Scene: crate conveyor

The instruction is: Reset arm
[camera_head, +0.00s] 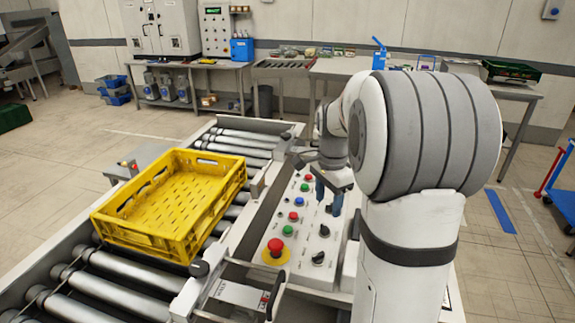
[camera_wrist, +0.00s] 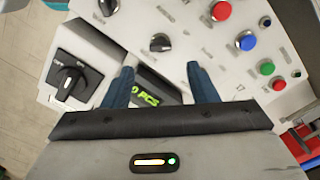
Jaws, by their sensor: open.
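My gripper (camera_head: 329,190) is over the conveyor's control panel (camera_head: 303,246), its fingers pointing down. The wrist view shows the two blue fingers of my gripper (camera_wrist: 164,90) spread apart with nothing held. Between them is a dark display with green characters (camera_wrist: 145,92). A black rotary knob (camera_wrist: 71,81) is left of the fingers, and another knob (camera_wrist: 160,43) is just beyond them. My arm covers part of the panel in the head view.
An empty yellow crate (camera_head: 166,232) sits on the roller conveyor (camera_head: 105,296) left of the panel. A red emergency button (camera_head: 276,249) stands at the panel's near end. Worktables (camera_head: 340,68) line the back wall. Open floor (camera_head: 520,255) lies to the right.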

